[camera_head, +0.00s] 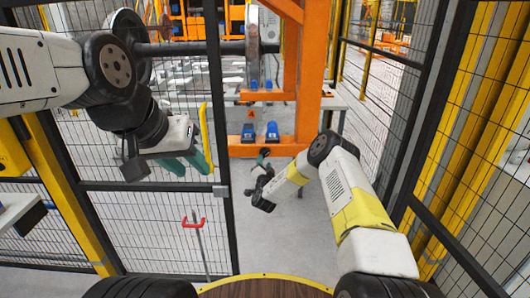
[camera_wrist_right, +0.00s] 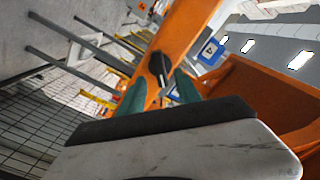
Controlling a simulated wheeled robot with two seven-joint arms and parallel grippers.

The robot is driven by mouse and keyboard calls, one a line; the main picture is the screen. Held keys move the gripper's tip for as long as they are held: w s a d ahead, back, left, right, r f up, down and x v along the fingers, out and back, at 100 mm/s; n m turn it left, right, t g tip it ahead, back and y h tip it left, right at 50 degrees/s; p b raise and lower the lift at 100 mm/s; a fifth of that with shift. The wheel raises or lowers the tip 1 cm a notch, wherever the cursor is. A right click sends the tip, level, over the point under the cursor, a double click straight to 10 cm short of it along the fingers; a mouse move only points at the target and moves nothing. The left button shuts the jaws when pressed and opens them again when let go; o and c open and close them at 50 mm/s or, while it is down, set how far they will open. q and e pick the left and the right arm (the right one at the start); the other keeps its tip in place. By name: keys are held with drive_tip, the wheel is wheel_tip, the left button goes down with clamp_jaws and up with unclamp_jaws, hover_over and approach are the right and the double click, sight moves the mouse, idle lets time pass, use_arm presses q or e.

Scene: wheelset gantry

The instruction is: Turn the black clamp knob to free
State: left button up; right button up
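The black clamp knob (camera_wrist_right: 160,65) shows in the right wrist view against an orange post, in line with the gap between my right gripper's fingers. My right gripper (camera_wrist_right: 160,84) has two teal fingers spread apart, with visible room on both sides of the knob. I cannot tell how far the knob is beyond the fingertips. In the head view a small black shape, likely the knob (camera_head: 264,152), is in front of the orange base beam, just past my right gripper (camera_head: 261,164). My left gripper (camera_head: 186,164) is open and empty, in front of the mesh fence.
An orange gantry post (camera_head: 314,75) rises at the centre, with blue blocks (camera_head: 271,131) on its base. A wheelset axle (camera_head: 190,48) runs across the upper left. Grey floor (camera_head: 290,235) is clear at centre.

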sight(264, 156)
drive_tip(key=w, duration=0.5)
drive_tip(key=shift+w, duration=0.35)
clamp_jaws()
